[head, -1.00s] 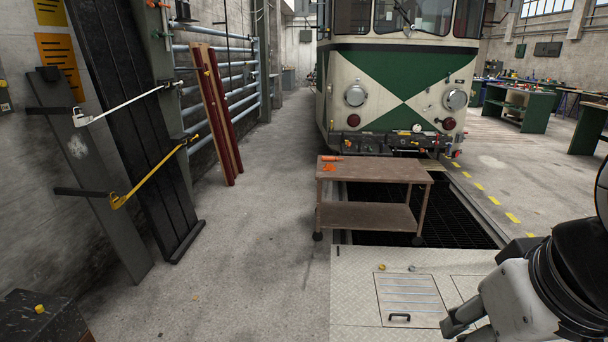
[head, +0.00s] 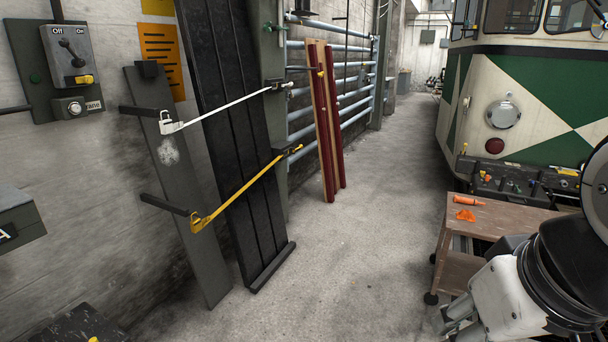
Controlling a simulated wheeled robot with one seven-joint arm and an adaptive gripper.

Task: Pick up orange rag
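The orange rag (head: 464,215) is a small crumpled orange patch on the top of a brown two-level cart (head: 498,217) at the right of the head view. An orange cylindrical object (head: 468,201) lies just behind it. My gripper (head: 453,318) is low at the right edge, in front of the cart and apart from the rag. Only part of it shows, and I cannot tell whether its fingers are open or shut. My arm hides the cart's right part.
A green and cream tram (head: 530,110) stands behind the cart. A switch box (head: 70,55) hangs far left. The middle floor is clear.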

